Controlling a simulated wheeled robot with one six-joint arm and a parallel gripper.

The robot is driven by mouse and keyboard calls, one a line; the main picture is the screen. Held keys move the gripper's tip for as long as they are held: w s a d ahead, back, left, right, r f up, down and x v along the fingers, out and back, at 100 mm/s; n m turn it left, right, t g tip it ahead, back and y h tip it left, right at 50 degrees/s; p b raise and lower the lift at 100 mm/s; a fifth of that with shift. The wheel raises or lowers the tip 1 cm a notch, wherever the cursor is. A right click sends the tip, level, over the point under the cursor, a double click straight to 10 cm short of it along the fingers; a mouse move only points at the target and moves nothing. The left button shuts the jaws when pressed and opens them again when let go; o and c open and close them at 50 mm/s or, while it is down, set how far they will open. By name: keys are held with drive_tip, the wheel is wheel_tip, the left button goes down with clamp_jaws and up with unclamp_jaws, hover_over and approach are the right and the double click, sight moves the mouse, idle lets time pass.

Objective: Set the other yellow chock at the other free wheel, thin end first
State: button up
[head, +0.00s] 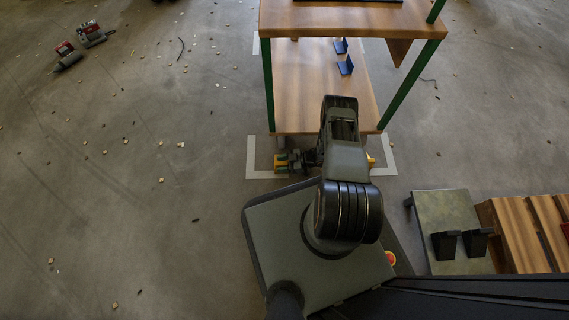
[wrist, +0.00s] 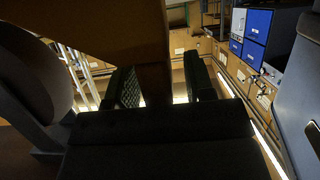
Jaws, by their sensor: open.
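A wooden trolley with green legs (head: 268,85) stands ahead of me. A yellow chock (head: 371,161) shows at its near right corner, partly hidden by my arm. Another yellow chock (head: 279,160) is on the floor side near the front left wheel (head: 281,141). My gripper (head: 286,162) reaches left at this chock, low down, with its fingers open. In the wrist view the two dark green fingers (wrist: 165,90) stand apart, with a dark brown shape between them. I cannot tell from it whether they touch the chock, nor how the thin end lies.
White corner marks (head: 252,160) lie on the floor around the trolley. Two blue brackets (head: 345,66) sit on its lower shelf. A low bench with black holders (head: 446,244) and wooden boards (head: 515,235) stand at the right. Small chips litter the open floor at left.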

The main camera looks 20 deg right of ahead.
drive_tip(key=shift+r, duration=0.2)
drive_tip(key=p+v, duration=0.3)
drive_tip(key=v, duration=0.9)
drive_tip(key=shift+w, duration=0.1)
